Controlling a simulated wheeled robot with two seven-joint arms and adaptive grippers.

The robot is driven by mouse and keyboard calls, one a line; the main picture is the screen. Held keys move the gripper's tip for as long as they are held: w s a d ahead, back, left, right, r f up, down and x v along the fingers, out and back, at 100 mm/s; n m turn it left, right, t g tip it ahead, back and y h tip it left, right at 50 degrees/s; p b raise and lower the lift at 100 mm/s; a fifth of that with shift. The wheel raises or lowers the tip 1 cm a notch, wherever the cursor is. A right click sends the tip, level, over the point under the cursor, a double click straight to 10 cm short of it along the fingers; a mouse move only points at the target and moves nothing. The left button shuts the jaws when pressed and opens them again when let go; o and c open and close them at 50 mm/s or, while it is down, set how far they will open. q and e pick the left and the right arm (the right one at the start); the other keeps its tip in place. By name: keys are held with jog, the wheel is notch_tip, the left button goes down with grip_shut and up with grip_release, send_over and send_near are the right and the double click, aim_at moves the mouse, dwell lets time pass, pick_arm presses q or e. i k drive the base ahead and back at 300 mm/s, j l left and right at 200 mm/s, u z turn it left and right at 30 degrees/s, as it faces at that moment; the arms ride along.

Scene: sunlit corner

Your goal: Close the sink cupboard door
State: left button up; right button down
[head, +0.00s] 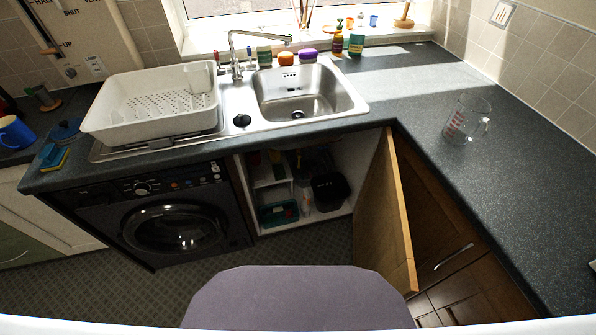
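The sink cupboard door (381,215) is a wooden panel, hinged on the right side of the opening. It stands wide open, swung out toward me, with its edge facing me. The open sink cupboard (335,218) under the worktop shows white shelves, a teal box, a dark container and several bottles. The door's handle is not visible. Neither of my grippers is in the head view.
A black washing machine (172,222) stands left of the cupboard. Wooden cupboards (440,225) stand right of the door, close to it. The sink (302,92), a white dish rack (152,103) and a measuring jug (466,118) are on the worktop. Patterned floor (310,250) lies clear before the opening.

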aim_at(382, 241)
jog(key=k+l+z, duration=0.15)
jog(key=k+l, duration=0.25)
jog(key=k+l+z, duration=0.15)
jog(key=k+l, duration=0.3)
jog(key=k+l+z, duration=0.15)
jog(key=k+l, duration=0.25)
jog(key=k+l+z, duration=0.2)
jog(key=k+l, duration=0.15)
jog(key=l, duration=0.25)
